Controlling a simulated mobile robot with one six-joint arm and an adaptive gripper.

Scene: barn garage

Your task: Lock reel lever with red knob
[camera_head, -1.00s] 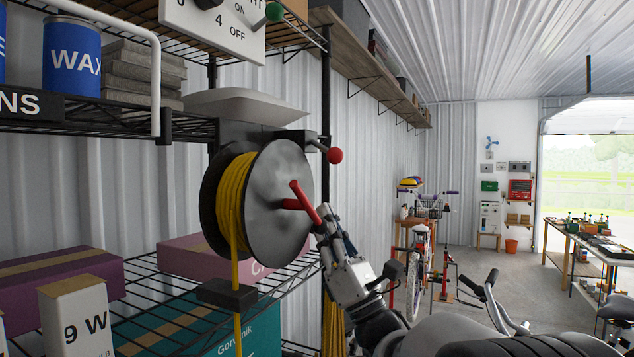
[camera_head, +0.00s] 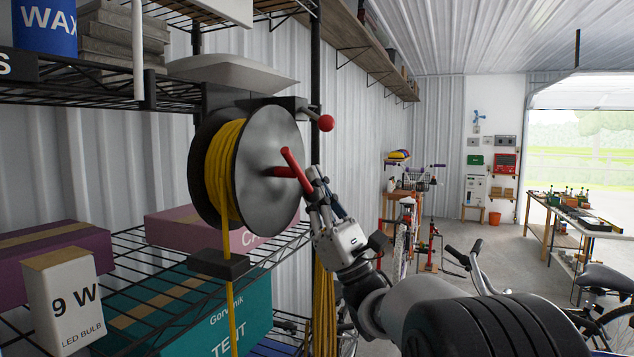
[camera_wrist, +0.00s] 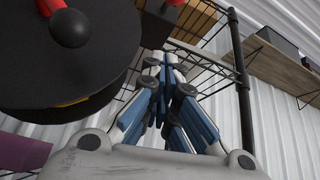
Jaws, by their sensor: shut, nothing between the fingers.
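The reel (camera_head: 268,190) is a grey metal disc with yellow cord wound behind it, mounted on the shelf rack. A red crank handle (camera_head: 294,168) sticks out from its face. The lock lever with its red knob (camera_head: 325,123) extends to the right from the bracket above the reel. My gripper (camera_head: 314,178) is shut and empty, just right of the crank handle and below the red knob. In the wrist view my closed fingers (camera_wrist: 170,75) point up toward the rack, with the dark reel (camera_wrist: 70,60) at the left. The lever is mostly out of the wrist view.
A black rack post (camera_head: 315,60) stands behind the reel and gripper. A box marked 9 W (camera_head: 64,305) and a teal tent box (camera_head: 180,320) sit on the lower shelf. A bicycle and workbench stand farther right, with open floor between.

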